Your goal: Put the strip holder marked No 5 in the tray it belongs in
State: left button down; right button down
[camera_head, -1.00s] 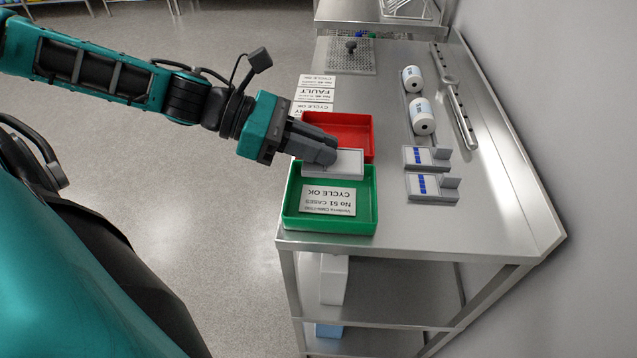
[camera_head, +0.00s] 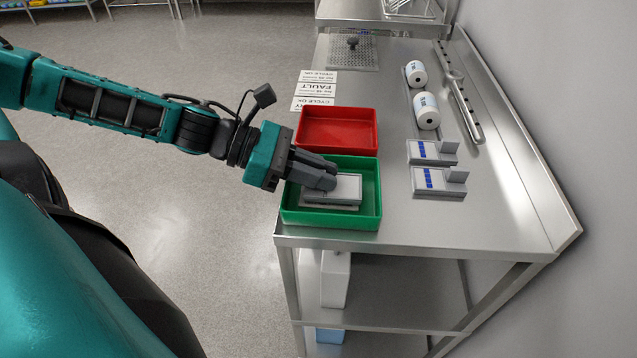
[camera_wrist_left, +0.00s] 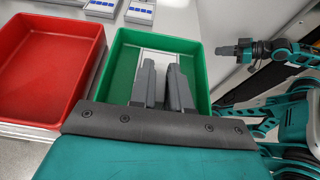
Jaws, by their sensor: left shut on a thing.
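A pale grey strip holder (camera_head: 347,188) is in my left gripper (camera_head: 322,181), which is shut on it. It is over the floor of the green tray (camera_head: 370,215), inside its walls; I cannot tell whether it touches the floor. No number on it is readable. The printed card in the green tray is mostly covered. In the left wrist view, my left gripper (camera_wrist_left: 164,82) reaches into the green tray (camera_wrist_left: 125,62). The red tray (camera_head: 337,131) is empty beside it. My right gripper (camera_wrist_left: 243,50) shows small at the right; its jaws are unclear.
Two more strip holders with blue marks (camera_head: 432,152) (camera_head: 438,182) stand on the steel bench to the right. Two white rolls (camera_head: 426,110) (camera_head: 415,74) and a metal bar (camera_head: 462,95) lie behind. Printed cards (camera_head: 315,88) lie beyond the red tray.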

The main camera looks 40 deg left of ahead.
pick_arm(q)
jog(key=shift+f, duration=0.15)
jog(key=shift+f+b, duration=0.3)
jog(key=c, duration=1.1)
grip_release()
jog(key=shift+r, duration=0.1)
